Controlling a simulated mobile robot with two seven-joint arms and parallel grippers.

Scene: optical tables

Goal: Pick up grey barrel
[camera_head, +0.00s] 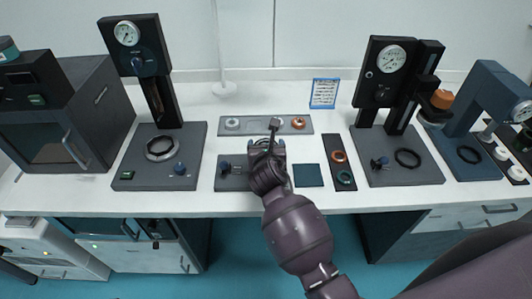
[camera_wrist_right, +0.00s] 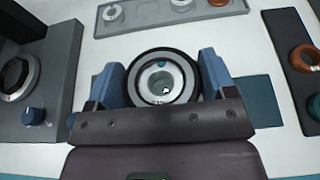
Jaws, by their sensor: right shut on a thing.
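I cannot tell how high the barrel is above the table. My left gripper is not in view.
A grey tray (camera_head: 250,124) with metal and copper rings lies behind the gripper. A dark fixture base (camera_head: 232,183) stands left, a teal mat (camera_head: 308,175) right, then a dark tray (camera_head: 337,142) with rings. Gauge presses (camera_head: 160,130) (camera_head: 395,140) stand on both sides.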

